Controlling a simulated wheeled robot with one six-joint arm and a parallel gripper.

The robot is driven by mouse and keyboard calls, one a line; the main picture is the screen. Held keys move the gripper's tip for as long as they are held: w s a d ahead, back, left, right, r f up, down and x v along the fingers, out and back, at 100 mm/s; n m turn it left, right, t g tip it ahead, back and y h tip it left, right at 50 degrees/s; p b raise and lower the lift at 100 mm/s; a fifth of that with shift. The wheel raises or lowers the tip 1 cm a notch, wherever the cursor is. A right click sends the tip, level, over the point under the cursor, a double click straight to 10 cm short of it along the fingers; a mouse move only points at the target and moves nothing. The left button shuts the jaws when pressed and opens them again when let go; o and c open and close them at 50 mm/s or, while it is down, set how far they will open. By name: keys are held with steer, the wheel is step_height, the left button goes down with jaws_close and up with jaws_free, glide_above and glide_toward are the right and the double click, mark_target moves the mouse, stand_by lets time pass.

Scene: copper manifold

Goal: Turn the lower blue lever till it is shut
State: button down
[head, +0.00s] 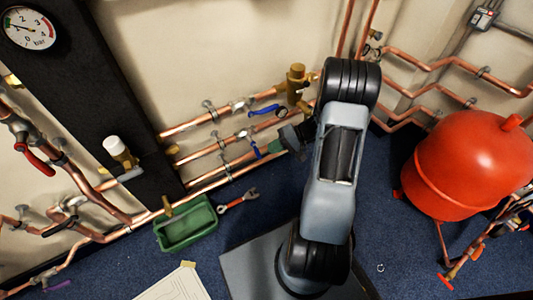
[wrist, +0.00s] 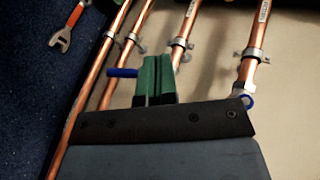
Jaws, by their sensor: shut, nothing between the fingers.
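The lower blue lever (head: 255,149) sits on the middle copper pipe run and points down across it in the head view. In the wrist view the blue lever (wrist: 122,72) sticks out to the left of my fingers, crosswise to the pipes. My gripper (head: 274,146) is just right of the lever, its green fingers (wrist: 153,78) pressed together with nothing between them. The lever's pivot end is hidden behind the fingers; I cannot tell whether they touch it. The upper blue lever (head: 264,111) lies roughly along the pipe above.
A green tray (head: 187,240) and a red-handled wrench (head: 237,201) lie on the blue floor. A red tank (head: 465,165) stands at the right. A brass fitting (head: 296,82) rises from the upper pipe. Pipe clamps stand close around my fingers.

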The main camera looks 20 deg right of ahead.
mark_target(257, 152)
steer(key=d+f+m+t, duration=0.4)
steer(key=d+f+t, duration=0.5)
steer(key=d+f, duration=0.2)
steer(key=w+a+f+h+b, duration=0.1)
steer(key=w+a+f+b, duration=0.2)
steer(key=w+a, duration=0.5)
steer(key=shift+a+m+t+b, duration=0.3)
steer(key=shift+a, duration=0.75)
steer(key=shift+f, duration=0.1)
